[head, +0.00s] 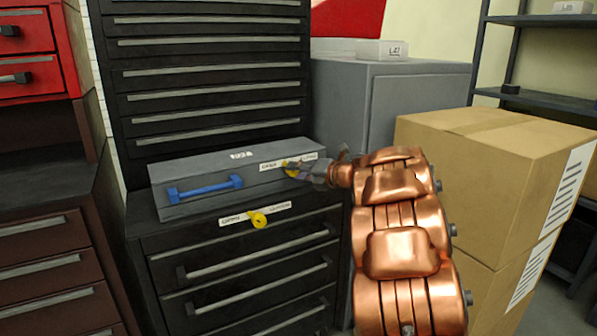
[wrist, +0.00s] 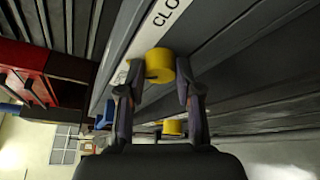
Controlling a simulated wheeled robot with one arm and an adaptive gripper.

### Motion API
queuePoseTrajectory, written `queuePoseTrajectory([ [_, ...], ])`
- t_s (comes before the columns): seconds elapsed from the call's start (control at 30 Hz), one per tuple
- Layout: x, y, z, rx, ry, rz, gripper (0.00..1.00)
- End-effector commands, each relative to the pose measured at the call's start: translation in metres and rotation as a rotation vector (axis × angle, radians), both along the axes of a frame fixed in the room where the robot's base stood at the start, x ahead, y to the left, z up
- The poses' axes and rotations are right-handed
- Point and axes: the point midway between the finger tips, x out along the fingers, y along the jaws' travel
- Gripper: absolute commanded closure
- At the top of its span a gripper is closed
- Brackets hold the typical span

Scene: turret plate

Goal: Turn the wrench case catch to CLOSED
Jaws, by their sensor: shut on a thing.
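The grey wrench case (head: 205,164) lies on the black drawer cabinet, with a blue handle (head: 205,188) on its front. Its yellow catch (head: 291,169) is at the right of the front, over a white label (head: 272,166). My gripper (head: 308,172) reaches it from the right. In the wrist view my gripper (wrist: 159,70) has one finger on each side of the yellow catch (wrist: 159,64) and is shut on it. The label there shows the letters "CLO" (wrist: 165,14). The fingers partly hide the catch in the head view, so its exact angle is unclear.
A second yellow catch (head: 259,220) with its own label is on the drawer cabinet (head: 240,262) below the case. Cardboard boxes (head: 490,150) stand close at the right of my arm. A grey cabinet (head: 400,95) is behind; red drawers (head: 35,50) are at left.

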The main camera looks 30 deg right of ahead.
Motion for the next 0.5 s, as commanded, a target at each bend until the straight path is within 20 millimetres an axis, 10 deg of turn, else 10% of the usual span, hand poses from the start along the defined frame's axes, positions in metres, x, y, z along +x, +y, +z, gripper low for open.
queuePoseTrajectory([
  [0.5,-0.0001,-0.0023,-0.0021,0.41,-0.018,-0.002,1.0],
])
